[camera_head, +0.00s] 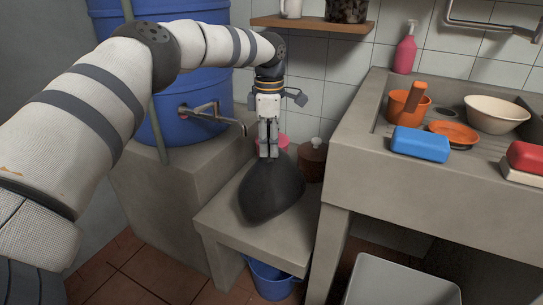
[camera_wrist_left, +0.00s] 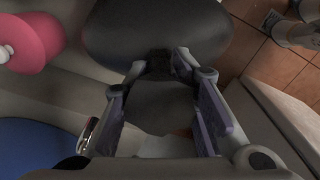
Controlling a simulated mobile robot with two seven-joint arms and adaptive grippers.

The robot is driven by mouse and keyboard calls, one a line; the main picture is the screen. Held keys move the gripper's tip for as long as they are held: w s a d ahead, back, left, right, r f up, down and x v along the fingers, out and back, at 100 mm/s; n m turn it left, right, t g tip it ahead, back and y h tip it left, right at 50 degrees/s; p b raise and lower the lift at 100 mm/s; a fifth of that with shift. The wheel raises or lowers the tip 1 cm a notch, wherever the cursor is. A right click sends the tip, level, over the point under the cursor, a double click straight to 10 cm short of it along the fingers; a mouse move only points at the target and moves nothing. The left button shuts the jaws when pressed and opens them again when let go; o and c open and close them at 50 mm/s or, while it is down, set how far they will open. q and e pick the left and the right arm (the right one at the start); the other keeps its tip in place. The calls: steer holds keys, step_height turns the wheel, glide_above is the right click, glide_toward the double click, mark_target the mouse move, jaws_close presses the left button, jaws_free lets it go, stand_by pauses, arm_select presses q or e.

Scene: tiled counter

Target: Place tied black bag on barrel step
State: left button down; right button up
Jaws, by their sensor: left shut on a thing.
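The tied black bag (camera_head: 270,190) is a dark, rounded sack with a narrow top. My left gripper (camera_head: 268,152) points down and is shut on the bag's tied top. In the left wrist view, the bag (camera_wrist_left: 155,35) bulges beyond the fingers of my left gripper (camera_wrist_left: 168,65). The low grey barrel step (camera_head: 222,222) is directly under the bag. The bag's underside appears to meet the step, but I cannot tell whether its weight rests there. My right gripper is in neither view.
The blue barrel (camera_head: 185,125) stands on a higher block at left, its tap (camera_head: 205,112) jutting toward my gripper. A brown jar (camera_head: 312,160) and a pink item (camera_head: 283,141) stand behind the bag. The sink counter (camera_head: 400,180) is at right. A blue bucket (camera_head: 272,282) sits below the step.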

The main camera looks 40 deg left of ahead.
arm_select(q)
steer(key=shift+f, duration=1.45)
steer(key=c, duration=1.3)
jaws_free()
step_height(320, 180, up, 12)
steer(key=shift+r+p, duration=0.15)
steer(key=shift+p, duration=0.35)
